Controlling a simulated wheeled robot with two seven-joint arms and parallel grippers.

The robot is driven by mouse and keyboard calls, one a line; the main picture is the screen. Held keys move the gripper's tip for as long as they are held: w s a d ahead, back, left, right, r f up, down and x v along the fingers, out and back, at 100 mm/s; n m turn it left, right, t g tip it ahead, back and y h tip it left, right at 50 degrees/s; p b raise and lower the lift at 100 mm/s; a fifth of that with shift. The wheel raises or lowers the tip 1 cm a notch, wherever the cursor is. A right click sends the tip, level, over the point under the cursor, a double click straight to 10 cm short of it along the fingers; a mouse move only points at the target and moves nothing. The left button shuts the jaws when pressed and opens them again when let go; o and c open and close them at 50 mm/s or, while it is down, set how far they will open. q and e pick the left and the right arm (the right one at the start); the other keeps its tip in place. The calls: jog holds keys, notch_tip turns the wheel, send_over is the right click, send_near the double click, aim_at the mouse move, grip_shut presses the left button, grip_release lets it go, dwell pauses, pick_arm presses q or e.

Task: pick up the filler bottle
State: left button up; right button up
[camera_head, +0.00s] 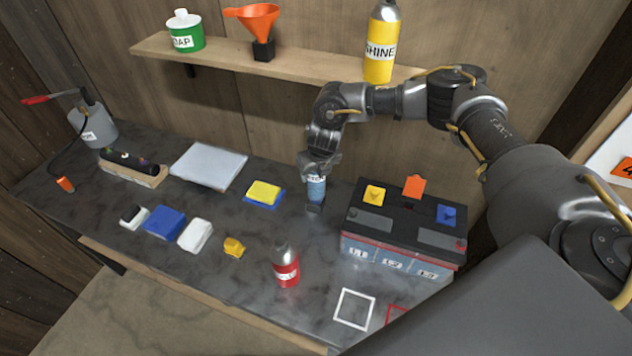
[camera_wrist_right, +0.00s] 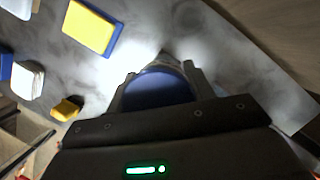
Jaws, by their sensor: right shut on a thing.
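The filler bottle (camera_head: 316,189) is a small blue bottle with a pale label, upright at the middle of the dark workbench, left of the battery. My right gripper (camera_head: 317,175) comes down on it from above and is shut on its upper part. A dark patch shows just under the bottle; I cannot tell whether it touches the bench. In the right wrist view the bottle's blue top (camera_wrist_right: 158,91) sits between the two fingers of my right gripper (camera_wrist_right: 158,80). My left gripper is not in view.
A battery (camera_head: 400,238) with coloured caps stands close to the right. A blue-and-yellow sponge (camera_head: 263,195) lies to the left, and a red bottle (camera_head: 285,267) stands in front. The shelf (camera_head: 300,68) behind holds a yellow SHINE bottle (camera_head: 381,45). A white square outline (camera_head: 340,305) marks the front right.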

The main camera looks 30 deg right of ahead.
jog(key=shift+r, duration=0.15)
jog(key=s+a+r+b, duration=0.2)
jog(key=s+a+r, duration=0.1)
jog(key=s+r, duration=0.3)
jog(key=s+a+r+b, duration=0.3)
jog(key=s+r, duration=0.3)
jog(key=shift+s+r, duration=0.35)
jog(key=shift+r, duration=0.05)
jog(key=shift+d, duration=0.1)
